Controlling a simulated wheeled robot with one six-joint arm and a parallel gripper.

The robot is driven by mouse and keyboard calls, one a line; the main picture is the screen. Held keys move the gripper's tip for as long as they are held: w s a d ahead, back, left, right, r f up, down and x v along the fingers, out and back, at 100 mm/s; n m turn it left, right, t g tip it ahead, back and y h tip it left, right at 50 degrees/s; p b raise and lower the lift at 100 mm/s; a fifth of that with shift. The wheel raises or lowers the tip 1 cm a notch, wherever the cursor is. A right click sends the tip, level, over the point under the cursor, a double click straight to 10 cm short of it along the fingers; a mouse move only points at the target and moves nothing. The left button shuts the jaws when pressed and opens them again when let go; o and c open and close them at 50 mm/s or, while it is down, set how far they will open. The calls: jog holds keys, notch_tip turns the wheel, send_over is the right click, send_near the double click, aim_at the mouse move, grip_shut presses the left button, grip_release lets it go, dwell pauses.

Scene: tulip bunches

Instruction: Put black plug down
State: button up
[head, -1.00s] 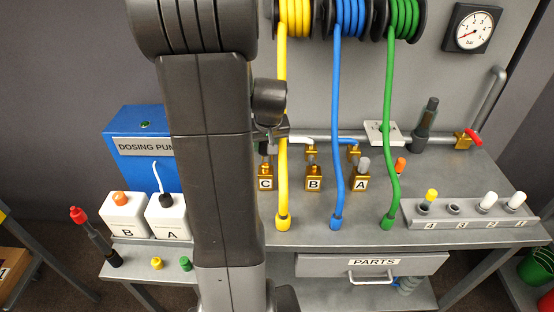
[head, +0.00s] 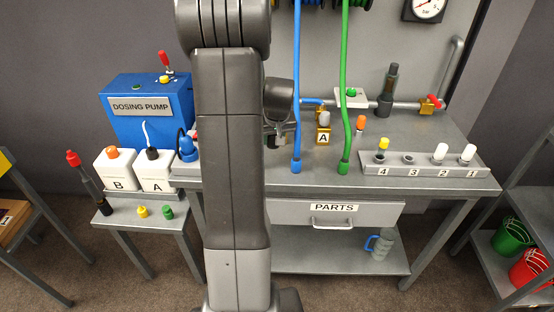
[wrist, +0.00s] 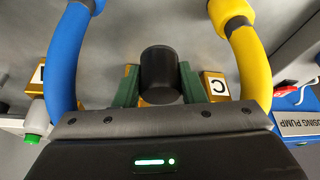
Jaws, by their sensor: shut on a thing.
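The black plug (wrist: 160,72) is a dark cylinder in the middle of the wrist view. My gripper (wrist: 158,88) is shut on it, with one green finger at each side. The plug appears to be over the grey bench top, but its height above it cannot be told. In the head view my gripper (head: 278,138) is mostly hidden behind my own arm, left of the blue hose (head: 297,90), and the plug cannot be made out there.
In the wrist view the blue hose (wrist: 68,60) hangs at left and the yellow hose (wrist: 248,60) at right, both close to my gripper. Brass block C (wrist: 215,86) is beside the right finger. The green hose (head: 345,90) and numbered rack (head: 420,168) stand farther right.

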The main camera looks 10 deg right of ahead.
aim_at(274, 147)
jog(key=shift+f, duration=3.1)
jog(key=shift+f, duration=0.1)
jog(key=o, duration=1.1)
jog(key=shift+r+p, duration=0.25)
jog(key=shift+p, duration=0.1)
jog(key=b+v, duration=0.1)
jog(key=v, duration=1)
jog(key=shift+s+r, duration=0.25)
jog(key=shift+r, duration=0.1)
